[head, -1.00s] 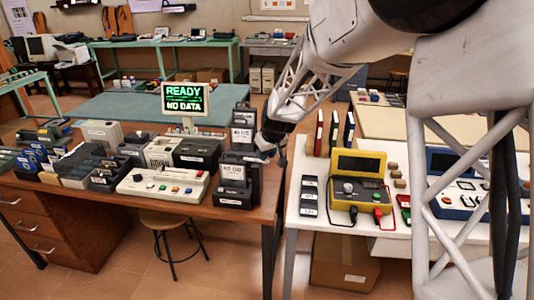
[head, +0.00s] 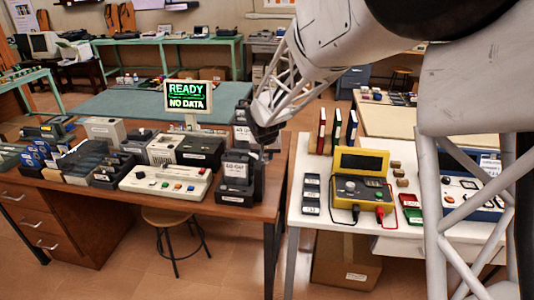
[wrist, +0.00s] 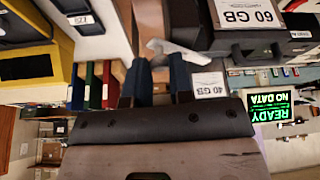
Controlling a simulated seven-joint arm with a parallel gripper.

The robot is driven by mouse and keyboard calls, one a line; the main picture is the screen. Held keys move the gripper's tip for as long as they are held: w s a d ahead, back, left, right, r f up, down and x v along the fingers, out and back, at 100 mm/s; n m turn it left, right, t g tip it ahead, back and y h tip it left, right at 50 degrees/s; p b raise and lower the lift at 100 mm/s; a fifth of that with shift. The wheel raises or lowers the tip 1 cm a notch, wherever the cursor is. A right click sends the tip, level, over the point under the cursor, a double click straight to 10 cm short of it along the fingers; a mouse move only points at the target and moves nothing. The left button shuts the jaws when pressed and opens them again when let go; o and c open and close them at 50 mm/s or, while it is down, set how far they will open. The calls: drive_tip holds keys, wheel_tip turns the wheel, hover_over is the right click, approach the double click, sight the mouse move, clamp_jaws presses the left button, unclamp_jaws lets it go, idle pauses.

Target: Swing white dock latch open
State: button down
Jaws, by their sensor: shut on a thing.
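The black dock (head: 258,178) stands at the right end of the brown desk, with white labels on its front. The white latch (wrist: 180,52) shows in the wrist view beside the "60 GB" block, as a pale angled lever at my fingertips. My gripper (wrist: 161,68) is shut on the latch, its two dark blue fingers a little apart. In the head view my gripper (head: 265,138) is at the upper right of the dock, and the arm end hides the latch there. The fingers cover part of the latch in the wrist view.
A screen (head: 187,97) reading "READY NO DATA" stands behind a cream button panel (head: 165,183). Black and grey devices crowd the desk to the left. A white table (head: 300,222) on the right carries a yellow tester (head: 361,190). A gap separates the tables.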

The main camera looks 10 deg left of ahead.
drive_tip(key=a+m+h, duration=0.1)
drive_tip(key=m, duration=0.2)
drive_tip(key=a+m+g+h, duration=0.1)
drive_tip(key=m, duration=0.3)
drive_tip(key=s+a+m+h, duration=0.1)
drive_tip(key=m+h, duration=0.1)
drive_tip(key=m, duration=0.1)
drive_tip(key=shift+s+a+m, duration=0.1)
drive_tip(key=shift+a+m, duration=0.05)
drive_tip(key=shift+m, duration=0.25)
drive_tip(key=shift+g, duration=0.3)
drive_tip(key=c, duration=1)
unclamp_jaws()
drive_tip(key=shift+r, duration=0.1)
drive_tip(key=shift+v, duration=3.8)
drive_tip(key=shift+s, duration=0.1)
